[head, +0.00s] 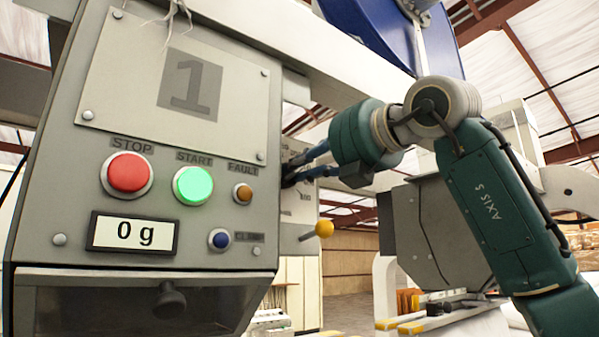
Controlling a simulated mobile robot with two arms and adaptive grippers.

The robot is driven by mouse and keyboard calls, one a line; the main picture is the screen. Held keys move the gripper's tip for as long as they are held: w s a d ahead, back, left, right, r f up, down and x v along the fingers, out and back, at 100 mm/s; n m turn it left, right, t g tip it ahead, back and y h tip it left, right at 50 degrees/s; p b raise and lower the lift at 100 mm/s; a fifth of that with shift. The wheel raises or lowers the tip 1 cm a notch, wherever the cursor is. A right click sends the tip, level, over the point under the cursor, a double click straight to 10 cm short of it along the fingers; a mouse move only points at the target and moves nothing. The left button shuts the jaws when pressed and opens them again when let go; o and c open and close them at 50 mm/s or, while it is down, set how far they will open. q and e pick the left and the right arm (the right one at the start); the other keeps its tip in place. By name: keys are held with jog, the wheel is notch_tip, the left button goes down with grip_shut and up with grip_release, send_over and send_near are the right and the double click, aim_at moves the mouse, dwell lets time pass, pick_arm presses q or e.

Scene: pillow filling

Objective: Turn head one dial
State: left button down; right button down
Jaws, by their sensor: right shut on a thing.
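The head one control box (62,185) fills the left of the head view, with a large "1" on its plate. My right gripper (290,178) reaches in from the right at the box's right side, its blue-grey fingers closed on a dark part there. The dial (300,208) seems to be on the pale scale plate at that side; its knob is mostly hidden by the fingers and the box edge. My left gripper is out of view.
The box front has a red STOP button (129,174), a lit green START button (194,184), an orange FAULT lamp (243,193) and a display (133,234) reading 0 g. A yellow-knobbed lever (323,229) sticks out just below my right gripper.

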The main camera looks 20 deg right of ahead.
jog(key=shift+d+m, duration=0.1)
jog(key=shift+m, duration=0.8)
jog(key=shift+r, duration=0.1)
jog(key=c, duration=1.7)
grip_release()
jog(key=shift+o, duration=0.2)
jog(key=shift+d, duration=0.1)
jog(key=shift+s, duration=0.1)
jog(key=v, duration=1.2)
